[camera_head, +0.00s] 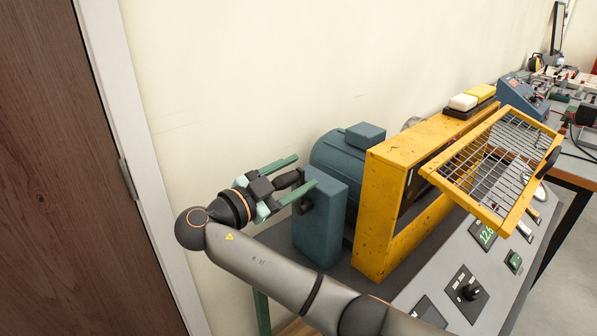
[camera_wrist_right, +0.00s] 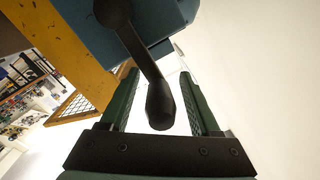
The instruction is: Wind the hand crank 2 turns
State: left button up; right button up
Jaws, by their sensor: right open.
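The hand crank is black, with its hub (camera_head: 305,205) on the side of a blue-grey box (camera_head: 321,224). Its handle (camera_head: 289,179) sticks out toward my right gripper (camera_head: 306,171). The right gripper is open, with one green finger on each side of the handle. In the right wrist view the crank arm (camera_wrist_right: 141,55) runs from the hub down to the handle (camera_wrist_right: 160,106), which lies between the two fingers with gaps on both sides. The gripper does not appear closed on it. My left gripper is not in view.
A blue-grey motor (camera_head: 338,160) and a yellow frame (camera_head: 385,200) with an open wire-mesh guard (camera_head: 488,170) stand right of the crank. A grey control panel (camera_head: 437,286) slopes in front. A pale wall is behind, and a brown door (camera_head: 60,180) is at left.

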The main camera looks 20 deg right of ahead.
jog(key=shift+c, duration=0.2)
jog(key=shift+r, duration=0.1)
grip_shut()
dwell(1.1)
